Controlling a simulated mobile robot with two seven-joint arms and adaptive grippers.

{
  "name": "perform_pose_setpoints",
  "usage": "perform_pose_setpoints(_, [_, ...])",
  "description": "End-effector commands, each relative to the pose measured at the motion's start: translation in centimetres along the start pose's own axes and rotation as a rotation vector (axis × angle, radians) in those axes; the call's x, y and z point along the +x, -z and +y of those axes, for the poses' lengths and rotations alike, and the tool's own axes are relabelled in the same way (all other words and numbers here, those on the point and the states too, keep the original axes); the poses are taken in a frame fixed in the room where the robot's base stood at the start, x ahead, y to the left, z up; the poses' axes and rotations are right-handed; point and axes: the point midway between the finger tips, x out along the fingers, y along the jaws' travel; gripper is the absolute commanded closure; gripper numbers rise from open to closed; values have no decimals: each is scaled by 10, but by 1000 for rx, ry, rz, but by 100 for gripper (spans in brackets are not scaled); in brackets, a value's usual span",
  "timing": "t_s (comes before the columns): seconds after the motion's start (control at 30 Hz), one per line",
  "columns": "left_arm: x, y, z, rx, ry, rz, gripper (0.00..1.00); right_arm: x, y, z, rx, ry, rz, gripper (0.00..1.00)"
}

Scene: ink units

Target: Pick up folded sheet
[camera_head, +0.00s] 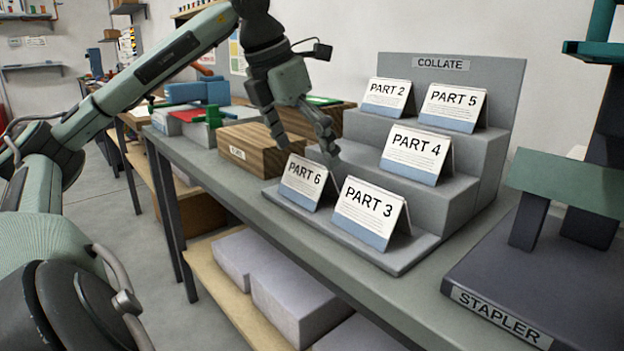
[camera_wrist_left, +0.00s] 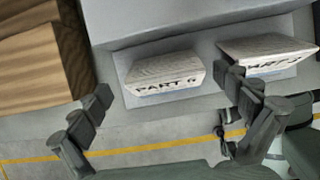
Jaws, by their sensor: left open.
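Several folded sheets stand like tents on the grey stepped COLLATE rack. PART 6 (camera_head: 304,183) and PART 3 (camera_head: 369,212) are on the lowest step, PART 4 (camera_head: 415,154) on the middle one, PART 2 (camera_head: 387,96) and PART 5 (camera_head: 452,106) on the top. My left gripper (camera_head: 306,146) is open and empty, just above PART 6. In the left wrist view PART 6 (camera_wrist_left: 165,74) lies between the spread fingers (camera_wrist_left: 170,90), apart from the left one; PART 3 (camera_wrist_left: 268,50) is partly behind the right finger. My right gripper is out of view.
The rack (camera_head: 450,65) stands on a long grey bench (camera_head: 225,190). A wooden box (camera_head: 255,148) is just left of PART 6. A stapler stand (camera_head: 535,270) is at the right. Grey blocks (camera_head: 290,300) lie on the shelf below.

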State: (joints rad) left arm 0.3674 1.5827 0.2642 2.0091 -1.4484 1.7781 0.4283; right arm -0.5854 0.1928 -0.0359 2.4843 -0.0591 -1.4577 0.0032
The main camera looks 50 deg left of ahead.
Motion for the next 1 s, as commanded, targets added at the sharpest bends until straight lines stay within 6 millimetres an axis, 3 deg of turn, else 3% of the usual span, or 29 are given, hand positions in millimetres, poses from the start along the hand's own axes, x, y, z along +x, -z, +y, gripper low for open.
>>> perform_pose_setpoints(0.3, [42,2,-4,0,3,1,0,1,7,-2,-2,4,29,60])
perform_pose_setpoints(0.57, [45,2,-4,0,2,-1,0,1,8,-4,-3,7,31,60])
perform_pose_setpoints(0.87, [44,2,-4,0,2,0,36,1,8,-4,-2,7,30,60])
perform_pose_setpoints(1.0, [44,2,-4,0,1,-1,39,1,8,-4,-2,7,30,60])
